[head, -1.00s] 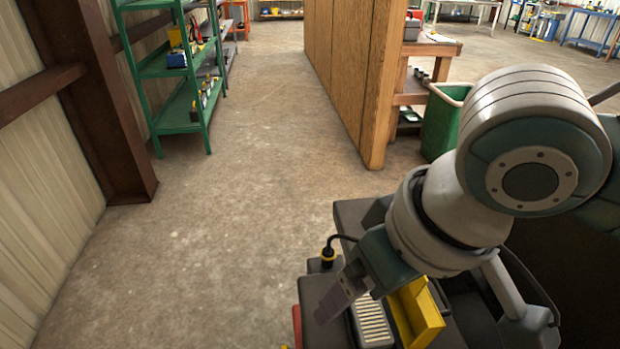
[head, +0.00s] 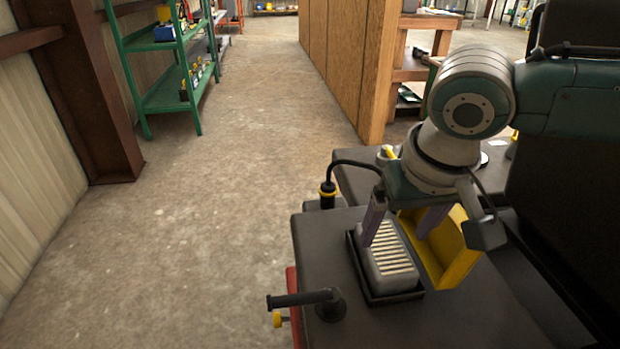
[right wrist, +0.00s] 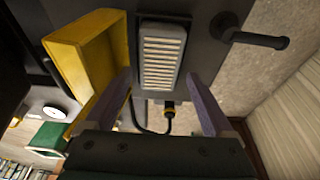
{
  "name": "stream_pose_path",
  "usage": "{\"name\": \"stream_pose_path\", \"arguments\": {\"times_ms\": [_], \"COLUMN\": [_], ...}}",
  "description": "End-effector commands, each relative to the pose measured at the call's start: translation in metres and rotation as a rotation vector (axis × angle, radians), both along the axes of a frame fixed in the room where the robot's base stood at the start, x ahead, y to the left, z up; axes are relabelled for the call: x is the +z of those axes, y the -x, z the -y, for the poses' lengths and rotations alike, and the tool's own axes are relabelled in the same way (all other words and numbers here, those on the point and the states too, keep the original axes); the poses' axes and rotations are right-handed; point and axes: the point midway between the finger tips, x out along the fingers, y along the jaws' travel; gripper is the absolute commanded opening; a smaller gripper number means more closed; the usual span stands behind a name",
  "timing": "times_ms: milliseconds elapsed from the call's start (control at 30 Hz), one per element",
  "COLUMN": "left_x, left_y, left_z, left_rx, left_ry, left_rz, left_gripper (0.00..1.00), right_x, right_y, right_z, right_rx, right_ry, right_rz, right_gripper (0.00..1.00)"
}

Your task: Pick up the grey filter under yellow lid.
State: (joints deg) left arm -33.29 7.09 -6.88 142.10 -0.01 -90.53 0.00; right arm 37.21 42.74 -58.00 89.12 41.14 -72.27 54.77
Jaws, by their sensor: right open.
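The grey filter (head: 388,262) is a ribbed block with pale slats, sitting in a black recessed tray on top of the dark machine. The yellow lid (head: 455,262) stands open and tilted up on the filter's right side. My right gripper (head: 402,240) is open above the filter, one finger at its left far edge and the other over its right side near the lid. In the right wrist view the filter (right wrist: 161,56) lies ahead between the two spread fingers (right wrist: 160,95), with the lid (right wrist: 95,55) to the left. My left gripper is out of view.
The dark machine (head: 325,235) has a black handle (head: 305,298) at its front left and a cable with a yellow-ringed plug (head: 327,190) behind. A wooden partition (head: 345,60) and a green shelf (head: 170,92) stand further back. The concrete floor to the left is clear.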

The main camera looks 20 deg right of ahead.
Motion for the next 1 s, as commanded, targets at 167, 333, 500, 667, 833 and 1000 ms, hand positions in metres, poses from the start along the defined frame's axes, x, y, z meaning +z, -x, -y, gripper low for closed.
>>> {"name": "stream_pose_path", "arguments": {"times_ms": [167,333,500,667,833,1000], "left_x": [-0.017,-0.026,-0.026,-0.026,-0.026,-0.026], "left_y": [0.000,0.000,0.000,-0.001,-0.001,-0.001], "left_z": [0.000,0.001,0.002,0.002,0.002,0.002], "left_rx": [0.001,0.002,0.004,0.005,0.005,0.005], "left_ry": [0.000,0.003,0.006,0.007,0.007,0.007], "left_rz": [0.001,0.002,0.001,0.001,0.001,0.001], "left_gripper": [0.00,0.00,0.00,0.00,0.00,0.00], "right_x": [-0.027,-0.047,-0.049,-0.048,-0.048,-0.048], "right_y": [-0.010,-0.016,-0.018,-0.018,-0.017,-0.017], "right_z": [0.003,0.004,0.004,0.004,0.005,0.005], "right_rx": [0.000,0.002,0.002,0.002,0.002,0.002], "right_ry": [0.000,0.001,0.001,0.001,0.001,0.001], "right_rz": [0.000,0.000,0.000,0.000,0.000,0.000], "right_gripper": [0.88,0.88,0.88,0.83,0.64,0.45]}}
